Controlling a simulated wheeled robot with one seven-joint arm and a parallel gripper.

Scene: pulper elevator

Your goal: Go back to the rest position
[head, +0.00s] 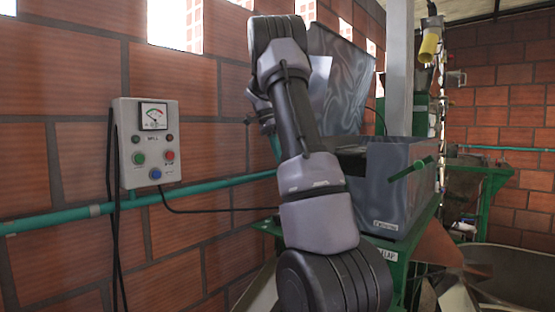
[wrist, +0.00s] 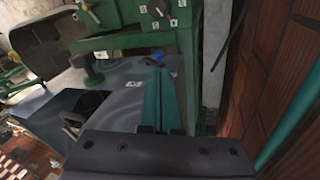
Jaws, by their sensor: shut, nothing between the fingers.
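My gripper (wrist: 160,78) shows in the wrist view as two teal fingers lying side by side, shut and with nothing between them. They point toward the green machine frame (wrist: 130,42) and lie over a grey metal surface (wrist: 118,78). In the head view my arm is raised in the middle of the picture, in front of the grey machine. The arm hides most of my gripper there.
A control box (head: 149,143) with a gauge and buttons hangs on the brick wall (head: 60,150) at left. A teal pipe (head: 90,215) runs along the wall. The grey hopper box (head: 398,180) stands right of my arm, with a yellow hanging fixture (head: 429,46) above.

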